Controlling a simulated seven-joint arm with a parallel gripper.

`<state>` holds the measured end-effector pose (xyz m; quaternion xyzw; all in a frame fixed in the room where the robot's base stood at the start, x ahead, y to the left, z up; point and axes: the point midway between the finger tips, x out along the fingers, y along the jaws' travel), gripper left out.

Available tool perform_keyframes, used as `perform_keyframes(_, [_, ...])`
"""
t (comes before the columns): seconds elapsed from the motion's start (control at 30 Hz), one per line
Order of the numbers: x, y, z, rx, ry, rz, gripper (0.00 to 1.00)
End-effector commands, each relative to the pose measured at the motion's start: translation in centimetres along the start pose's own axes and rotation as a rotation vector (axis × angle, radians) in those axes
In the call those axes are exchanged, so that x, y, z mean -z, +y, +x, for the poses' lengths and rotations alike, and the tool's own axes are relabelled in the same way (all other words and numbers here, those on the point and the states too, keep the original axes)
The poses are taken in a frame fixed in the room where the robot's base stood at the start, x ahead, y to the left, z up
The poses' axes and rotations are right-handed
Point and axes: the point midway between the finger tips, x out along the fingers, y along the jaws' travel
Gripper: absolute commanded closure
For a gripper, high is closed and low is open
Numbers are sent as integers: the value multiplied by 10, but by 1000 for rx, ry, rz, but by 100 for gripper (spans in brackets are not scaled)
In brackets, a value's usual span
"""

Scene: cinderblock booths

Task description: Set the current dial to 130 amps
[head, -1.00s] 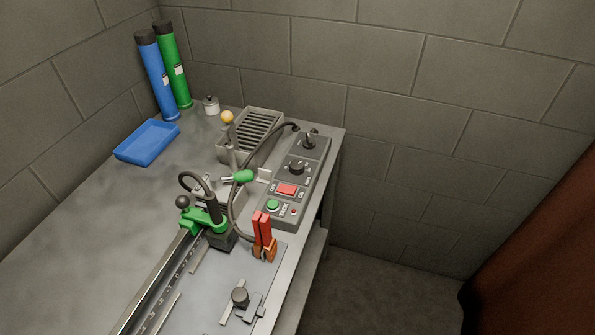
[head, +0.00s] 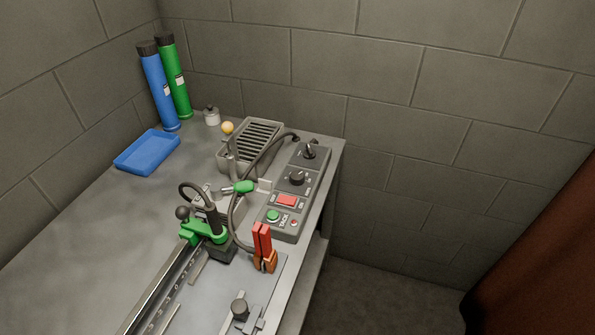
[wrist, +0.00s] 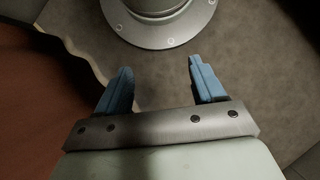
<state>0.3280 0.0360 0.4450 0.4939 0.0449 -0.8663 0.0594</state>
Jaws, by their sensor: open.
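A grey control panel (head: 280,224) stands on the right side of the bench in the head view. It carries two dark dials, an upper one (head: 309,152) and a lower one (head: 297,178). Their scale marks are too small to read, and I cannot tell which is the current dial. A red button (head: 287,201) and a green button (head: 273,216) sit below them. My gripper (wrist: 160,82) shows only in the wrist view, with its two blue fingers apart and nothing between them. It is away from the panel, above the floor.
The bench also holds a blue tray (head: 147,152), blue (head: 158,88) and green (head: 174,80) tubes, a slotted grey box (head: 251,143), a green-clamped rail (head: 205,232) and red-handled pliers (head: 262,246). A cable loops beside the panel. A brown curtain (head: 540,240) hangs at right.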

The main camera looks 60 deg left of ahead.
Motion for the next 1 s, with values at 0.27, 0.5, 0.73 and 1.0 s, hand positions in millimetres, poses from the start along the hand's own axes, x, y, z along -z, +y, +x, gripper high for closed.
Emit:
perform_keyframes(0.27, [67,-58,-72,-70,65,-173,31])
perform_keyframes(0.5, [102,-127,-138,-123,115,-321,31])
perform_keyframes(0.73, [118,-208,-202,-169,160,-466,31])
perform_keyframes(1.0, [110,-314,-277,-218,209,-641,31])
